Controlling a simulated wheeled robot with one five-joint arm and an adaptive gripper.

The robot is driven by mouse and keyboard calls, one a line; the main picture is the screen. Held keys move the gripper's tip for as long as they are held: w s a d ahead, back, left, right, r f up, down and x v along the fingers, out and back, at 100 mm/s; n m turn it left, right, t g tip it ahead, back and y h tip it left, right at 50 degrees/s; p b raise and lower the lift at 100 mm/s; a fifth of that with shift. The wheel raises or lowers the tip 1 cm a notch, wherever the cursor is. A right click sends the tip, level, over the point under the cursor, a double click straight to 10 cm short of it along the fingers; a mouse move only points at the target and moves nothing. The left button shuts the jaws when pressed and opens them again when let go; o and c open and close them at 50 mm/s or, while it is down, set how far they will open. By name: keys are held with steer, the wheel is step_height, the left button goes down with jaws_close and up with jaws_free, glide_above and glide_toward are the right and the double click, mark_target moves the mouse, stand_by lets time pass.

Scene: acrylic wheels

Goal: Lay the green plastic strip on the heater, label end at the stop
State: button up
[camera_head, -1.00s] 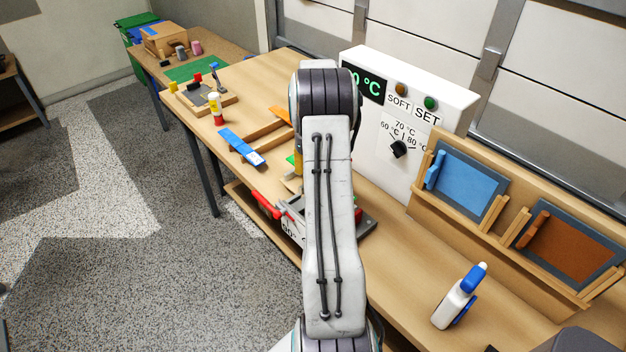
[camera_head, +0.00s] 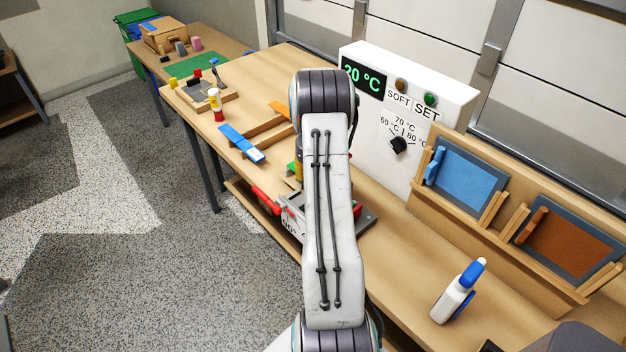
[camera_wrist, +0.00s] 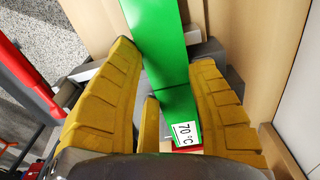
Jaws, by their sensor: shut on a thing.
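The green strip (camera_wrist: 160,35) runs lengthwise between the yellow fingers of my gripper (camera_wrist: 165,62) in the wrist view. Its white "70 °C" label (camera_wrist: 184,132) is at the bottom end, close to the palm side, with a small red piece just below it. My gripper is shut on the strip. In the head view my arm hides most of the gripper and strip. A device with red handles (camera_head: 266,200) and a grey base (camera_head: 367,218) stands beneath my arm, largely hidden. I cannot tell the heater's stop, or whether the strip touches anything below.
A white control box (camera_head: 440,95) reading 20 °C stands behind, right of my arm. A blue strip (camera_head: 241,143) and an orange strip (camera_head: 279,110) lie on wooden rails to the left. A white and blue bottle (camera_head: 452,300) stands front right. Framed panels (camera_head: 465,178) stand at right.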

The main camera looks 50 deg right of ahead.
steer(key=shift+s+a+f, duration=0.1)
steer(key=shift+f, duration=0.15)
steer(key=shift+f, duration=0.1)
steer(key=o, duration=1.1)
steer(key=shift+a+f, duration=0.1)
steer(key=shift+c, duration=0.2)
